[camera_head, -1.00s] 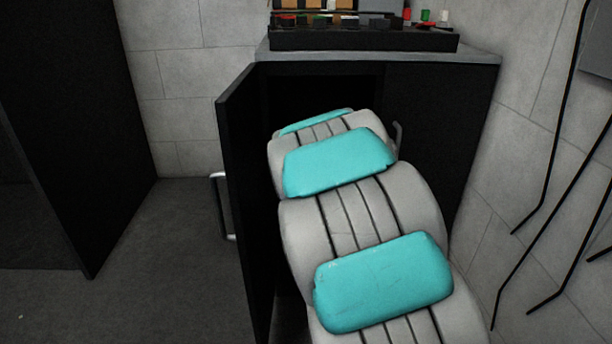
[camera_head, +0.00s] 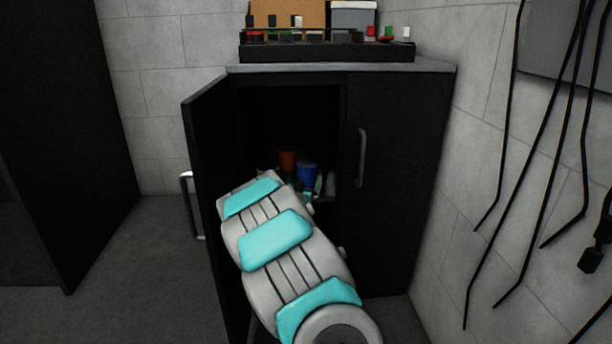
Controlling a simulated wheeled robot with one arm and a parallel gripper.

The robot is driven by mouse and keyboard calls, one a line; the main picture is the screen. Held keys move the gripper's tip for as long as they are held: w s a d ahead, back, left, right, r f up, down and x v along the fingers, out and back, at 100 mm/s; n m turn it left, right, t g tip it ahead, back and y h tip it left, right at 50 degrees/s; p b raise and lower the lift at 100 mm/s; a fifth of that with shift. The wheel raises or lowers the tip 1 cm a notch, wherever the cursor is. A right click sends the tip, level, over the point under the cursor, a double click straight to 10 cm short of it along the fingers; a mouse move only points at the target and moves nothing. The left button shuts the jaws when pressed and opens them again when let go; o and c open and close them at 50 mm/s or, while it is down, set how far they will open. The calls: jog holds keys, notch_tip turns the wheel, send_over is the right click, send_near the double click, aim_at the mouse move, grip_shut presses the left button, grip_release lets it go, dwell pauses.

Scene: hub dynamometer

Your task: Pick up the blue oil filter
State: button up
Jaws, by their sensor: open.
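The blue oil filter (camera_head: 306,173) stands inside the open black cabinet, on a dark shelf. Its lower part is partly hidden by my grey and teal arm, which reaches into the cabinet from below. My gripper (camera_head: 319,186) is small and dim at the far end of the arm, just in front and to the right of the filter. It is open, with nothing seen between its fingers. I cannot tell whether it touches the filter.
An orange container (camera_head: 288,160) stands beside the filter, to its left. The left cabinet door (camera_head: 207,180) is swung open; the right door (camera_head: 390,170) is shut. A black tray of small items (camera_head: 330,53) sits on the cabinet top. Black cables hang at right.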

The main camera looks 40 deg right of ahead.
jog(key=shift+r+x, duration=0.15)
jog(key=shift+x, duration=1.1)
jog(key=shift+r+x, duration=0.15)
jog(key=shift+x, duration=1.1)
jog(key=shift+w, duration=0.1)
jog(key=c, duration=1.4)
jog(key=shift+r, duration=0.1)
